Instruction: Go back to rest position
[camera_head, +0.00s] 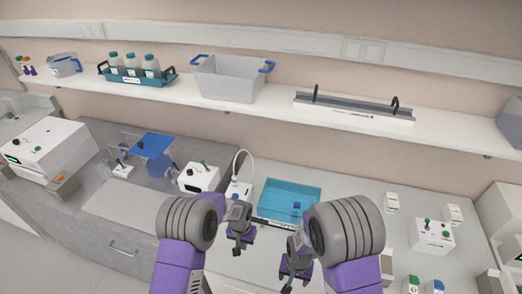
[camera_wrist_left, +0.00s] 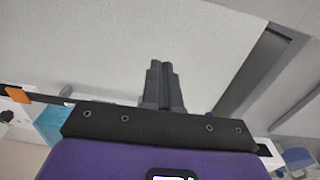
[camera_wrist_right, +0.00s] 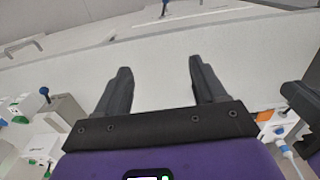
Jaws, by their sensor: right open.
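My left gripper (camera_head: 237,250) hangs over the front of the counter, in front of the blue tray. In the left wrist view its two fingers (camera_wrist_left: 161,66) are together, with nothing seen between them. My right gripper (camera_head: 296,283) is to the right of it and a little nearer. In the right wrist view its fingers (camera_wrist_right: 160,68) are spread wide, with nothing between them. Both grippers point down, apart from each other. My forearms hide part of the counter in the head view.
The blue tray (camera_head: 278,190) holds a small blue item (camera_head: 297,206). A white device (camera_head: 200,178) stands left of it, a white box with knobs (camera_head: 432,236) at right. The shelf above carries a grey bin (camera_head: 228,82) and a bottle rack (camera_head: 139,80).

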